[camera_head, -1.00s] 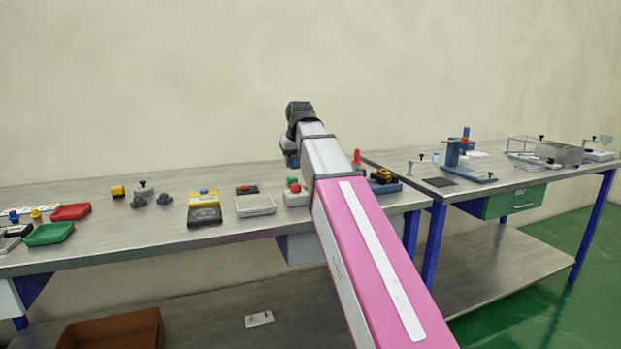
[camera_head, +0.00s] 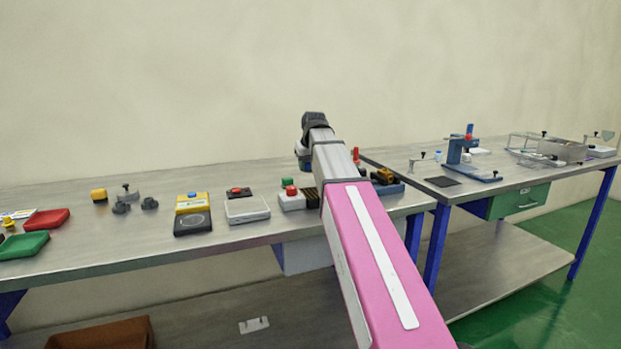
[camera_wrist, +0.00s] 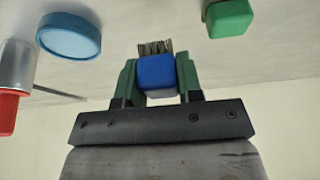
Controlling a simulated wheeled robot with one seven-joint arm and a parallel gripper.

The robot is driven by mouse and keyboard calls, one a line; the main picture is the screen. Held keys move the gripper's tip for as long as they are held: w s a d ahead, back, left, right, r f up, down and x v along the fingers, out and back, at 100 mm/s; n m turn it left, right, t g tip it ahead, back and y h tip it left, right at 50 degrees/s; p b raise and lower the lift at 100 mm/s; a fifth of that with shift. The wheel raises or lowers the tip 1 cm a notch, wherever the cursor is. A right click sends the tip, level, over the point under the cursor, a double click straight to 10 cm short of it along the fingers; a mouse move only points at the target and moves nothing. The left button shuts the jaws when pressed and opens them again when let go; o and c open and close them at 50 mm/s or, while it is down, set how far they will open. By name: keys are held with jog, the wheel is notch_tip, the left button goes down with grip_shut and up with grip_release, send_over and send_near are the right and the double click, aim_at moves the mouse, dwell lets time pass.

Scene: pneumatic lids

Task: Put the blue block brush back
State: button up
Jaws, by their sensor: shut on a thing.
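In the wrist view, my gripper (camera_wrist: 158,82) has its two green fingers shut on the blue block brush (camera_wrist: 157,72). The brush's blue block sits between the fingers, and its grey-brown bristles point away from the palm, toward the bench surface. I cannot tell whether the bristles touch anything. In the head view my arm reaches over the left bench (camera_head: 120,215), and the gripper and the brush are largely hidden behind my wrist.
In the wrist view, a round blue object (camera_wrist: 68,38), a green block (camera_wrist: 229,18) and a red-tipped cylinder (camera_wrist: 8,108) are nearby. In the head view, a white box with buttons (camera_head: 292,199), a grey-white tray (camera_head: 247,209) and a yellow-black box (camera_head: 193,213) stand left of my arm.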

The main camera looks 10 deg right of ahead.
aim_at(309, 183)
jog(key=shift+w+d+f, duration=0.55)
jog(key=shift+d+f, duration=0.05)
jog(key=shift+d, duration=0.1)
jog(key=shift+f, duration=1.95)
jog(key=o, duration=0.9)
jog(key=shift+f, duration=0.1)
jog(key=shift+o, duration=0.2)
jog(key=v, duration=1.2)
